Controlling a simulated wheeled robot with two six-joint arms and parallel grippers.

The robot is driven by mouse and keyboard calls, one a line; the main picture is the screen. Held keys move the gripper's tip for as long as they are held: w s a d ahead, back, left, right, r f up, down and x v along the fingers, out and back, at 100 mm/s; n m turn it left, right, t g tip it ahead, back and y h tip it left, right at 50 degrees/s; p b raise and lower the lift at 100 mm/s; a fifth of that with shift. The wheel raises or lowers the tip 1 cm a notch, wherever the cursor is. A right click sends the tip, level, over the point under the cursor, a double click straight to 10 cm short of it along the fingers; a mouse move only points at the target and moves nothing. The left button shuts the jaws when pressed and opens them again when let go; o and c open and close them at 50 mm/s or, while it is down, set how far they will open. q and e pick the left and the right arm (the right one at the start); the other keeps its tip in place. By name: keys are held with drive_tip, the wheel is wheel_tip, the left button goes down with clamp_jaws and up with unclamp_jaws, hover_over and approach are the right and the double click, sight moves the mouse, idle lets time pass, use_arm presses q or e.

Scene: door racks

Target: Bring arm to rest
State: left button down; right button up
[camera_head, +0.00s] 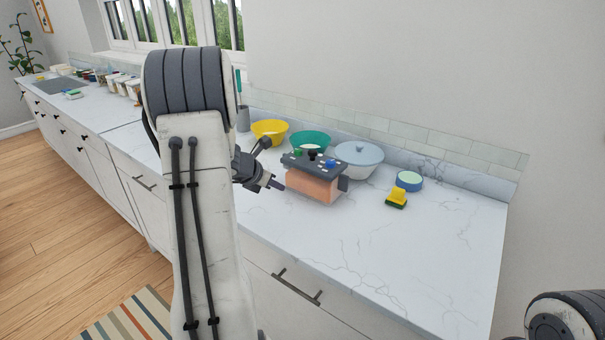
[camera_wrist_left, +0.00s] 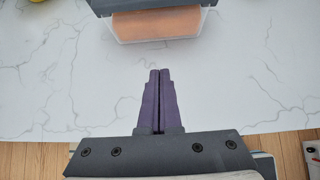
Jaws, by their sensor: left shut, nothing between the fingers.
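My left arm rises from the bottom of the head view and its large links hide part of the counter. My left gripper (camera_head: 275,185) is near the counter's front edge, just left of a clear container with orange contents and a dark lid (camera_head: 313,190). In the left wrist view my left gripper (camera_wrist_left: 160,72) has its two purple fingers together with nothing between them, over the marble counter and apart from the container (camera_wrist_left: 155,25). Of my right arm only a dark rounded part shows at the lower right of the head view; its gripper is out of view.
On the marble counter (camera_head: 430,250) stand a yellow bowl (camera_head: 269,131), a green bowl (camera_head: 310,142), a lidded pale bowl (camera_head: 360,160), a blue round container (camera_head: 409,181) and a yellow-green sponge (camera_head: 396,198). The counter's right front is clear. Drawers with dark handles (camera_head: 298,287) lie below.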

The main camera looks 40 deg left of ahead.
use_arm(q)
drive_tip(key=s+d+r+m+g+h, duration=0.1)
drive_tip(key=d+r+m+g+h, duration=0.1)
drive_tip(key=d+m, duration=1)
drive_tip(key=s+d+r+m+g+h, duration=0.1)
drive_tip(key=d+m+g+h, duration=0.3)
drive_tip(key=d, duration=1.4)
drive_tip(key=s+d+m+y, duration=0.1)
drive_tip(key=s+d+m, duration=0.7)
drive_tip(key=d+m, duration=0.15)
drive_tip(key=s+d+m+g+y, duration=0.1)
drive_tip(key=s+d+m+y, duration=0.1)
drive_tip(key=s+m, duration=0.7)
drive_tip(key=s+d+m+g+y, duration=0.2)
drive_tip(key=s+m, duration=0.6)
drive_tip(key=m, duration=0.1)
drive_tip(key=shift+s+f, duration=0.2)
drive_tip(key=shift+s, duration=0.2)
